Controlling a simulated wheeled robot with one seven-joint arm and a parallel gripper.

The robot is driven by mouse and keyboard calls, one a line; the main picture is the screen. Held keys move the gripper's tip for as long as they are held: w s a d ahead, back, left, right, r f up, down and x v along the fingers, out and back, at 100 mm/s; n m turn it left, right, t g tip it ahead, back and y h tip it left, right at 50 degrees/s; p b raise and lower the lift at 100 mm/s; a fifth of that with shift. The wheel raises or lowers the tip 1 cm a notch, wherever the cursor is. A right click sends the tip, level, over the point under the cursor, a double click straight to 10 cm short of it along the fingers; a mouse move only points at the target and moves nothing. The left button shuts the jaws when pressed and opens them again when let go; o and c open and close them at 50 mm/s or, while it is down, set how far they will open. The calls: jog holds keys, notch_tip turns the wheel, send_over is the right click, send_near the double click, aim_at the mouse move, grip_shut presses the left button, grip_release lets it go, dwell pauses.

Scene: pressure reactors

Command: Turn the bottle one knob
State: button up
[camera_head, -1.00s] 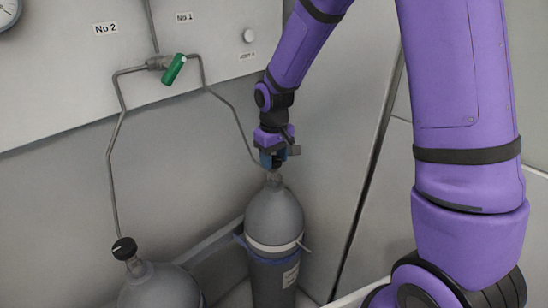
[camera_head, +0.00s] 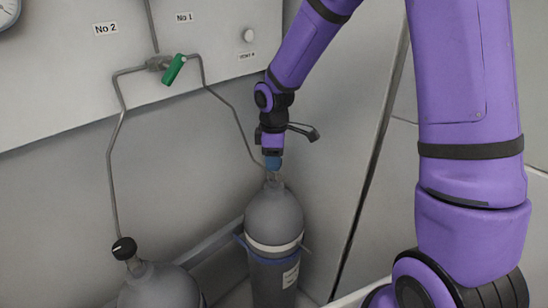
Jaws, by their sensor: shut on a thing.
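The bottle one (camera_head: 273,215) is a grey gas cylinder standing upright below the "No 1" label (camera_head: 184,17). My gripper (camera_head: 272,163) points down at its top, with blue fingertips at the valve. It is shut on the bottle one knob, which the fingers hide. A dark part of my gripper sticks out to the right of the wrist. The knob's turned angle cannot be seen.
A second grey cylinder (camera_head: 160,287) with a black knob (camera_head: 124,248) stands at the lower left. A green valve handle (camera_head: 174,69) and thin pipes (camera_head: 117,140) are on the wall panel (camera_head: 60,75). A white strap (camera_head: 273,246) circles bottle one.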

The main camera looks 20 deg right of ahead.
jog(key=shift+n, duration=0.5)
jog(key=o, duration=0.9)
jog(key=shift+r, duration=0.1)
notch_tip(320, 180, up, 11)
jog(key=shift+f, duration=0.15)
dwell(0.4)
